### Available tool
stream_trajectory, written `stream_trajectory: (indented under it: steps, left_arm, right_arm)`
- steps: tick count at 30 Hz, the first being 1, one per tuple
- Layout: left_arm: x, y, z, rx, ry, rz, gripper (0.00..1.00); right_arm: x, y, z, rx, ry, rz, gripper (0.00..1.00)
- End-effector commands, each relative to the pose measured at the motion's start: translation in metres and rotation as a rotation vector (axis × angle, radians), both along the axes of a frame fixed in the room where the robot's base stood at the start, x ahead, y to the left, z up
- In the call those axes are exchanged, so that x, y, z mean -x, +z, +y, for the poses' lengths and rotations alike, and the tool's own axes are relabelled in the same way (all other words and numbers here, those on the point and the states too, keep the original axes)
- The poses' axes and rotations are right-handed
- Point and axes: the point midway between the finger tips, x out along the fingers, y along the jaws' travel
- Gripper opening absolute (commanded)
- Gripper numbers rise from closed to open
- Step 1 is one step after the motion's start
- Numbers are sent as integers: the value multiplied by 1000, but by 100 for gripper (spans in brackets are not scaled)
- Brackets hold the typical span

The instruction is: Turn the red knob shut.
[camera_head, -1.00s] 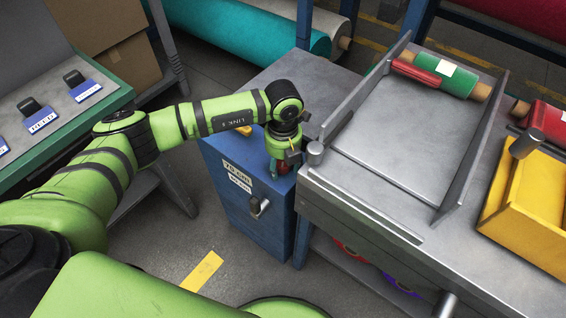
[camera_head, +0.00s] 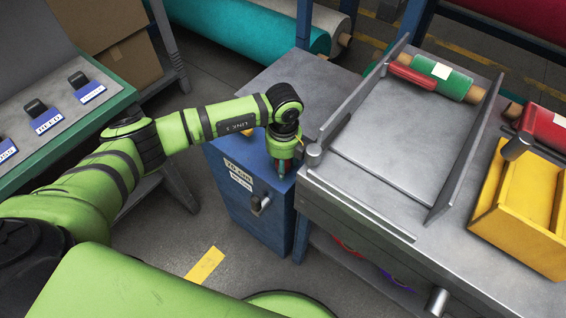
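My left gripper (camera_head: 281,166) points down over the top of the blue cabinet (camera_head: 262,215), close to its right edge, beside the grey bench. A small patch of red shows between and behind its fingertips; it appears to be the red knob (camera_head: 289,164). The gripper hides most of it, so I cannot tell its angle, nor whether the fingers are open or shut on it. My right gripper is not in view.
A black-handled lever (camera_head: 260,206) sticks out of the cabinet's front. The grey bench (camera_head: 390,130) with a raised-sided tray stands close to the gripper's right. A yellow box (camera_head: 525,205) sits on the bench.

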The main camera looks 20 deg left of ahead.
Motion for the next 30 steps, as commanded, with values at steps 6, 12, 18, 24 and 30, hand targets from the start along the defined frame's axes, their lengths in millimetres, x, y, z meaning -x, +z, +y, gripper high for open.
stream_trajectory:
  steps: [6,12,18,24,30]
  left_arm:
    - [0,0,0,0,-1,0,53]
    - [0,0,-1,1,-2,1,0]
    - [0,-2,-1,3,-95,0,0]
    - [1,-4,-1,3,-432,0,0]
    - [1,-3,-2,4,-705,0,0]
  right_arm:
    - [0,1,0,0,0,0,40]
    - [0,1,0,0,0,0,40]
    - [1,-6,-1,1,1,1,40]
    - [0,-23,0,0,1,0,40]
    - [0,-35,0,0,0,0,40]
